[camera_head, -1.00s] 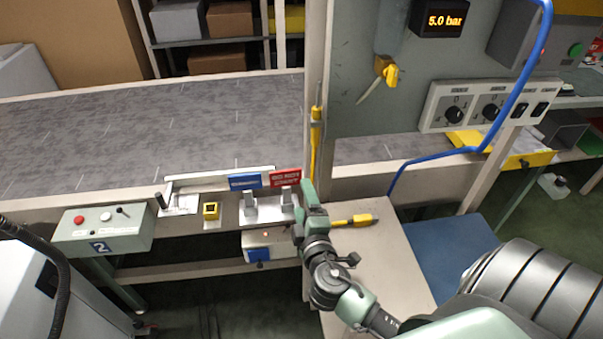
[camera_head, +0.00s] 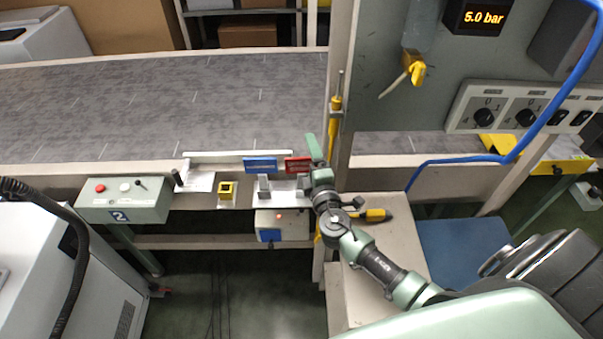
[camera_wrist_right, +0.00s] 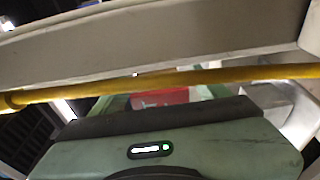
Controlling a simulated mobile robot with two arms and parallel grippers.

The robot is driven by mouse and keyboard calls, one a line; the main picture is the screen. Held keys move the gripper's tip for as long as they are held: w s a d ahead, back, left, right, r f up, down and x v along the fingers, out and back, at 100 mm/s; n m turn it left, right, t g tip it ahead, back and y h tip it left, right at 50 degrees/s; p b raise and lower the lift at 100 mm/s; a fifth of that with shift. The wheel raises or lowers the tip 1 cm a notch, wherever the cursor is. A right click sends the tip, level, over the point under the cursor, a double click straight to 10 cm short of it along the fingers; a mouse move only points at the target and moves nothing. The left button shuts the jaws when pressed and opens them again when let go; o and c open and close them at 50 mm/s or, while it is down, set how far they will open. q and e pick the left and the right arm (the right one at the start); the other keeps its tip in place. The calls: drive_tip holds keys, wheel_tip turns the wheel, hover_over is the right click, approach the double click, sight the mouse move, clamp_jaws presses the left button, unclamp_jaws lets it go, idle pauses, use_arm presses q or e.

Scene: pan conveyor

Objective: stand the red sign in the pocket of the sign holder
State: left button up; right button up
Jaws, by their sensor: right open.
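The red sign (camera_head: 298,164) stands upright at the right end of the station strip, in the head view. Its lower part is near a grey stand and partly hidden by my right gripper. A blue sign (camera_head: 260,164) stands just left of it above another grey stand (camera_head: 264,188) on the light plate. I cannot tell which stand is the pocket of the sign holder. My right gripper (camera_head: 314,150) is open, close to the red sign's right edge. In the right wrist view, a red patch of the sign (camera_wrist_right: 165,97) shows beyond the gripper body. My left gripper is out of view.
A yellow rod on a post (camera_head: 335,118) rises right beside my gripper and crosses the wrist view (camera_wrist_right: 170,82). A yellow-handled tool (camera_head: 376,215) lies on the side table. A button box (camera_head: 122,200) and yellow block (camera_head: 227,190) are left. The grey conveyor (camera_head: 150,105) is clear.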

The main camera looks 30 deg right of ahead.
drive_tip(key=shift+c, duration=1.4)
drive_tip(key=c, duration=1.2)
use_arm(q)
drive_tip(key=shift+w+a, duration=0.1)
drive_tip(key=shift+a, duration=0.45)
use_arm(e)
drive_tip(key=shift+r, duration=0.1)
